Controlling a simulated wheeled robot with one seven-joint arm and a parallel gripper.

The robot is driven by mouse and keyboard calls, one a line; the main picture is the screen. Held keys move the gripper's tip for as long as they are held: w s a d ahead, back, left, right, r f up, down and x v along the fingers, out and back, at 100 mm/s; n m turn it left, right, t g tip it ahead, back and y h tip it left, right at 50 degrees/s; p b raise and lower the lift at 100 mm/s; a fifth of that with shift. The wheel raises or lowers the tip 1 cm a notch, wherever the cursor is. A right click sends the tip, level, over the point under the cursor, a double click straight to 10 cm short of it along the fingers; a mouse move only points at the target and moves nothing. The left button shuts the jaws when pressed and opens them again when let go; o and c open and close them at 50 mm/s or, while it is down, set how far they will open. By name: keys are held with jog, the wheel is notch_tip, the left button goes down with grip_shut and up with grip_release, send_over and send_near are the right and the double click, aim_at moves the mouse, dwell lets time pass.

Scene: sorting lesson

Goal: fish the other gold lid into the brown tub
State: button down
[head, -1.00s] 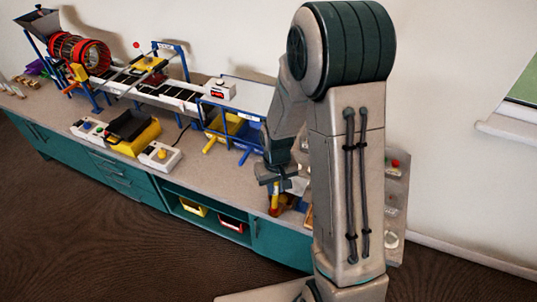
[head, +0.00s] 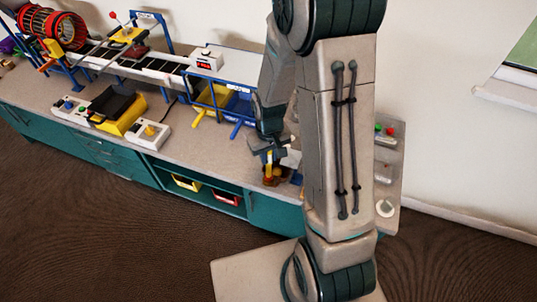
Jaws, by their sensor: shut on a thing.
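My gripper (head: 268,150) is low over the front edge of the bench, right of the blue-legged stand. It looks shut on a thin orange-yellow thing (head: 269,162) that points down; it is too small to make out. A brown thing (head: 271,180) stands on the bench just below, perhaps the brown tub. I cannot tell whether the held thing touches it. No gold lid can be made out; my arm hides part of the bench there.
The blue-framed stand (head: 222,97) with a yellow bin is left of my gripper. A control box (head: 149,135) and a black-and-yellow tray (head: 118,108) lie further left. Small items, including a white ring (head: 385,208), lie at the bench's right end, beyond my arm.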

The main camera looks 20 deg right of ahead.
jog(key=shift+w+d+f+b, duration=0.15)
jog(key=shift+w+f+b, duration=0.1)
jog(key=shift+f, duration=0.25)
jog(key=shift+w+d+f+b, duration=0.1)
jog(key=shift+f+b, duration=0.15)
jog(key=shift+f, duration=0.2)
jog(key=shift+w+d+f+b, duration=0.15)
jog(key=shift+w+f+b, duration=0.1)
jog(key=shift+f, duration=0.25)
jog(key=shift+w+d+r, duration=0.1)
jog(key=shift+w+d, duration=0.05)
jog(key=shift+w, duration=0.05)
jog(key=w+d, duration=0.4)
jog(key=w, duration=0.1)
jog(key=shift+w, duration=0.25)
jog(key=shift+r, duration=0.1)
dwell(0.4)
notch_tip(320, 180, up, 10)
jog(key=p, duration=0.6)
dwell(1.5)
jog(key=shift+s, duration=0.1)
dwell(0.6)
